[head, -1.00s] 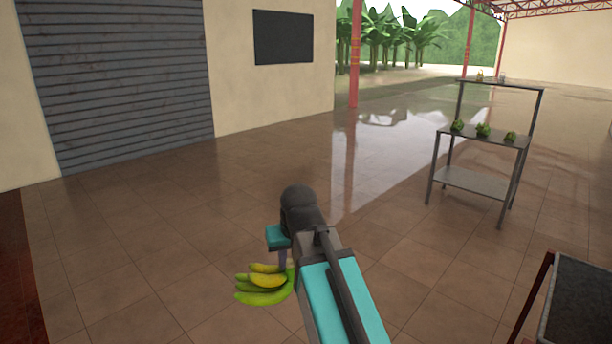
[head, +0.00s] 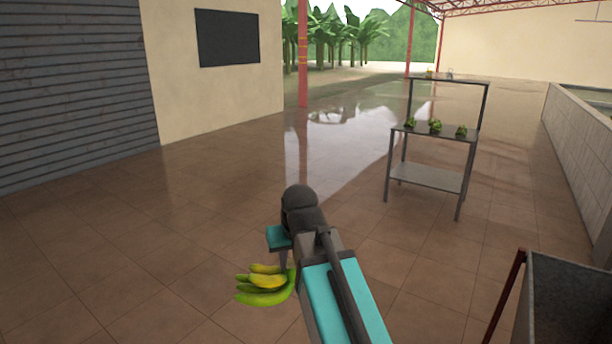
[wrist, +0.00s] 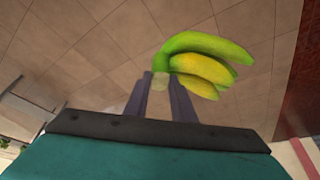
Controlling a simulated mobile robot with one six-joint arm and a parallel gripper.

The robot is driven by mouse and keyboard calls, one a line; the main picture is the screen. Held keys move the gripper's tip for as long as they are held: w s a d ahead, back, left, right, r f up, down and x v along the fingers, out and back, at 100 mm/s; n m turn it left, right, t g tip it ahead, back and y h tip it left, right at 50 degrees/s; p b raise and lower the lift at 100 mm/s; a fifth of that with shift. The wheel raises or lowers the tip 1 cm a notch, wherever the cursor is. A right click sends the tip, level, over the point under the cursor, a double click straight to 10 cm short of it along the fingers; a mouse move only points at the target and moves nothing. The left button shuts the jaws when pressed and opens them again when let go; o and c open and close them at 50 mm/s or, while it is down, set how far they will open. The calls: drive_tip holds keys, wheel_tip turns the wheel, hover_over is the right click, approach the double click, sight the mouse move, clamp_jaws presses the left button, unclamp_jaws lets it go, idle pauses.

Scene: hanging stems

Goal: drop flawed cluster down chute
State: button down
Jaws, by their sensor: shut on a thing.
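A banana cluster (head: 264,284), yellow and green, hangs from my gripper in the head view, left of my arm and above the tiled floor. In the wrist view my gripper (wrist: 161,84) is shut on the cluster's pale crown, and the cluster (wrist: 203,62) extends up and to the right of the fingertips. In the head view the fingers are mostly hidden by the arm and wrist. At the lower right of the head view stands a grey metal bin or chute (head: 568,300) with a dark red support, cut off by the frame edge. I cannot tell which it is.
A metal shelf table (head: 428,178) with several small green clusters (head: 435,125) stands at the right. A tiled low wall (head: 582,165) runs along the far right. A grey shutter (head: 75,95) is at the left. The floor between is open and clear.

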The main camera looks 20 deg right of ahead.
drive_tip(key=shift+d+r, duration=0.1)
drive_tip(key=shift+d, duration=0.05)
drive_tip(key=s+d+r+m+g+h+p, duration=0.15)
drive_tip(key=d+m, duration=0.35)
drive_tip(key=d, duration=1)
drive_tip(key=s+d+m+g+h+p, duration=0.1)
drive_tip(key=s+d+m+p, duration=0.3)
drive_tip(key=d, duration=1)
drive_tip(key=s+d+r+m+g+h, duration=0.15)
drive_tip(key=d+m, duration=0.35)
drive_tip(key=d, duration=1)
drive_tip(key=s+d+m+g+p, duration=0.2)
drive_tip(key=s+d+m, duration=0.4)
drive_tip(key=s+d, duration=0.9)
drive_tip(key=s+d+m+g+y+p, duration=0.1)
drive_tip(key=s+d+m+p, duration=0.2)
drive_tip(key=s+d+m, duration=0.4)
drive_tip(key=s+d, duration=0.8)
drive_tip(key=s, duration=0.2)
drive_tip(key=shift+s+d+r+m+g, duration=0.2)
drive_tip(key=shift+s+m+g, duration=0.1)
drive_tip(key=shift+s+g, duration=0.1)
drive_tip(key=shift+f, duration=0.15)
